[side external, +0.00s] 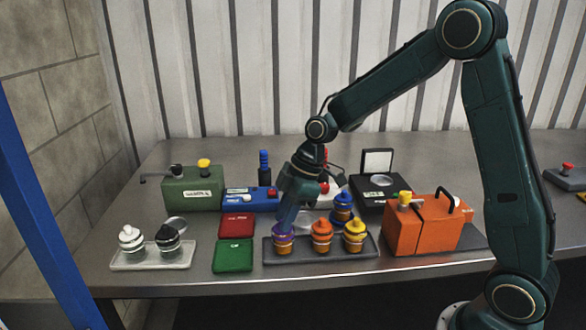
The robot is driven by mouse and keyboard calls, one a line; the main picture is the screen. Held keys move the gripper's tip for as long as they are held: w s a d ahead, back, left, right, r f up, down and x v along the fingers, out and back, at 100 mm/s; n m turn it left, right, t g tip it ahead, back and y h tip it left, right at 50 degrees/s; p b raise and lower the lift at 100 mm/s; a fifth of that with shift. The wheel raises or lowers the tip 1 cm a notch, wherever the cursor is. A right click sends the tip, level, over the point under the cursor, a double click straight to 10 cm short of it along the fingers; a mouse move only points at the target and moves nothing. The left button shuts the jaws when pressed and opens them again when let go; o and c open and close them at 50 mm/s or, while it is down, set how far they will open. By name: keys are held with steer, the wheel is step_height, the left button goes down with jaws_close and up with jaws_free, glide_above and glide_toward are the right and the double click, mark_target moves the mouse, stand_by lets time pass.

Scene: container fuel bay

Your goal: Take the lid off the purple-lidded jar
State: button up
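The purple-lidded jar (283,245) stands upright at the left end of a dark tray (345,263). It has an amber body and its purple lid is on top. My gripper (285,223) points down right over this jar, with its fingers at the lid. The fingers hide part of the lid, and I cannot tell whether they are closed on it.
Orange-lidded (321,237), yellow-lidded (354,237) and blue-lidded (342,208) jars stand close by to the right. A light tray (150,262) holds white- and black-lidded jars. Green (233,256) and red (236,225) pads lie left. An orange canister (428,228) stands right.

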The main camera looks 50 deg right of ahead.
jaws_close()
steer(key=shift+r, duration=0.1)
step_height(320, 180, up, 20)
stand_by(0.8)
stand_by(0.5)
